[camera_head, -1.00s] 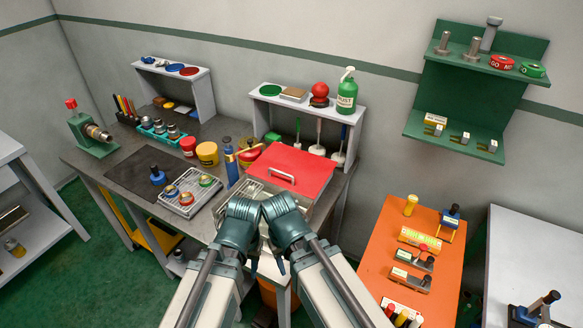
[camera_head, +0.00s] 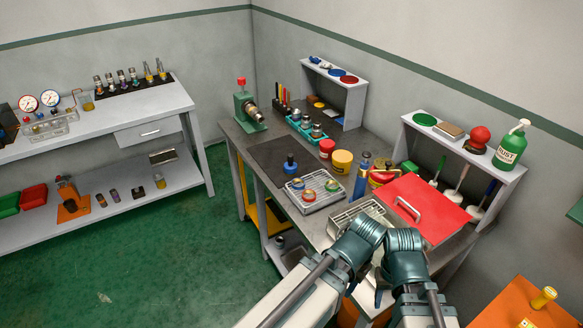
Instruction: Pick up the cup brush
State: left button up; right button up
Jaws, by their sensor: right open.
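I cannot tell for sure which thing is the cup brush. Several brush-like tools with pale flared ends stand under the right shelf: one with a green handle (camera_head: 438,172), a white one (camera_head: 460,178) and one with a blue handle (camera_head: 487,192). A blue knobbed tool (camera_head: 290,165) also stands on the dark mat. My right gripper (camera_head: 380,288) is open, below my folded wrists at the bench's front edge, and holds nothing visible. My left gripper's fingers are mostly hidden by the wrists. Both are apart from these tools.
A red-lidded box (camera_head: 420,207) stands close beyond my wrists. A wire tray (camera_head: 312,192) with coloured rings, a yellow tub (camera_head: 342,161) and a blue bottle (camera_head: 361,180) crowd the bench. Green floor (camera_head: 190,265) is free at left.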

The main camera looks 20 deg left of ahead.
aim_at(290, 166)
jog(key=j+z, duration=0.1)
jog(key=z, duration=0.3)
jog(key=j+z, duration=0.15)
jog(key=z, duration=0.25)
jog(key=j+z, duration=0.35)
jog(key=j, duration=0.35)
jog(key=j+z, duration=0.35)
jog(key=j, duration=0.35)
jog(key=k+j, duration=0.1)
jog(key=j, duration=0.35)
jog(key=k+j+z, duration=0.1)
jog(key=j, duration=0.4)
jog(key=k+j, duration=0.1)
jog(key=j, duration=0.35)
jog(key=k+j, duration=0.1)
jog(key=j, duration=0.35)
jog(key=k+j+z, duration=0.1)
jog(key=j, duration=0.35)
jog(key=k+j, duration=0.15)
jog(key=j, duration=0.3)
